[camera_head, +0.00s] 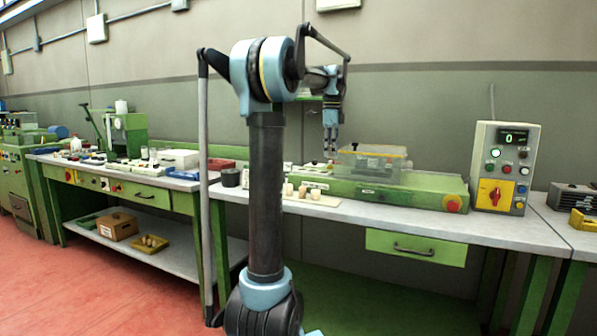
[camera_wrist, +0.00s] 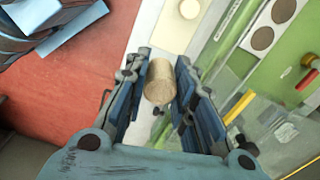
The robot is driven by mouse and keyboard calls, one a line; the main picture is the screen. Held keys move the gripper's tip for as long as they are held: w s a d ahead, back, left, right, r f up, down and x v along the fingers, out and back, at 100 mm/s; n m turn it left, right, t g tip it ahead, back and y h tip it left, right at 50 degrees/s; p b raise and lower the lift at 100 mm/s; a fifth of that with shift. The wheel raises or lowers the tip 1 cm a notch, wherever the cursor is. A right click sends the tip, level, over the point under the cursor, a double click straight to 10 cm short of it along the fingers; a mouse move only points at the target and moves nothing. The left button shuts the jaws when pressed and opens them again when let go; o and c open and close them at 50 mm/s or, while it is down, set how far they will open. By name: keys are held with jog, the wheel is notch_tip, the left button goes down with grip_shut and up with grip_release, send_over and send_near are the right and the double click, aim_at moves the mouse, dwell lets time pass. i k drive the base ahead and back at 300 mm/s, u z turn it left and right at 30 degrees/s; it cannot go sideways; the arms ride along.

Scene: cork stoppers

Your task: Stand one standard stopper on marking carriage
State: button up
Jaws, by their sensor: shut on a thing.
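My gripper (camera_wrist: 160,66) is shut on a tan cork stopper (camera_wrist: 160,84), which lies between its two blue finger pads. In the head view my gripper (camera_head: 331,150) points down above the back of the bench, near the left end of the green machine (camera_head: 400,192). The held stopper is too small to make out there. Another stopper (camera_wrist: 190,9) stands on a pale board beyond the fingers. A white plate with brown round spots (camera_wrist: 262,38) lies on the green machine to the right; I cannot tell surely whether it is the marking carriage.
Several stoppers (camera_head: 302,192) stand on a pale board (camera_head: 322,200) at the bench front. A clear cover (camera_head: 372,163) stands on the machine, close to my right finger in the wrist view. A control box (camera_head: 505,167) reads 0.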

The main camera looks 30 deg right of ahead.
aim_at(302, 170)
jog(key=i, duration=0.85)
jog(key=z, duration=0.05)
